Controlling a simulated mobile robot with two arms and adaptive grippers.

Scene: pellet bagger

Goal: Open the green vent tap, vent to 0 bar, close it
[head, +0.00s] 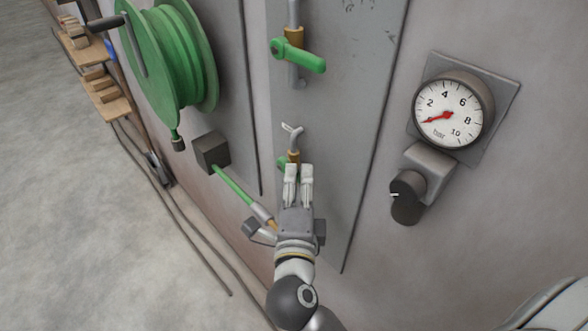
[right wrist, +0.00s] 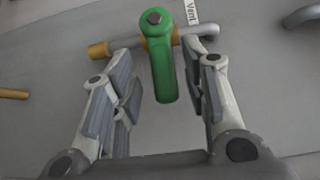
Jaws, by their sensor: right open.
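The green vent tap shows in the right wrist view, with its green lever (right wrist: 162,68) lying across a brass and grey pipe (right wrist: 200,33) beside a "Vent" label (right wrist: 191,10). My right gripper (right wrist: 165,90) is open, with one finger on each side of the lever and visible gaps to it. In the head view my right gripper (head: 298,172) covers most of a lower tap; only a bit of its green (head: 283,163) shows. The pressure gauge (head: 448,112) has its red needle a little below 2 bar. My left gripper is not in view.
Another green-levered tap (head: 300,55) sits higher on the same grey panel (head: 345,120). A black knob (head: 406,197) sticks out below the gauge. A green hose reel (head: 175,60) hangs at the left. A green hose (head: 232,185) runs from a dark box (head: 211,152) beside my right gripper.

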